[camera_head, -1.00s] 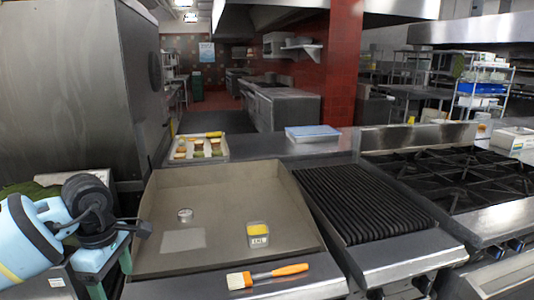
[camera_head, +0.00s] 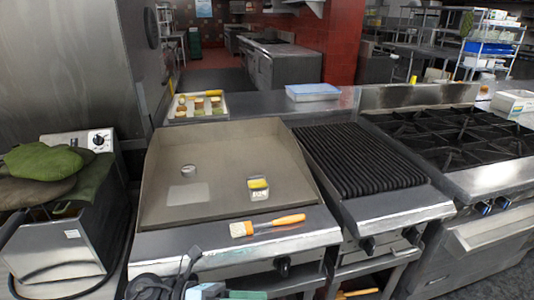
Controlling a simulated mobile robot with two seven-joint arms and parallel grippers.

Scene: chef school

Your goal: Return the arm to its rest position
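Dark and pale-blue parts of my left arm and gripper (camera_head: 188,284) show at the bottom edge, in front of and below the griddle (camera_head: 230,150). The fingers are cut off or unclear, so I cannot tell whether this gripper is open or shut. My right arm and gripper are not in view. A brush (camera_head: 268,225) with an orange handle lies on the griddle's front ledge.
A fryer (camera_head: 70,245) with green cloths (camera_head: 45,162) on it stands at the left. A ribbed grill (camera_head: 360,160) and a burner stove (camera_head: 455,145) stand at the right. A tray of food (camera_head: 198,106) and a blue-lidded box (camera_head: 312,92) sit behind.

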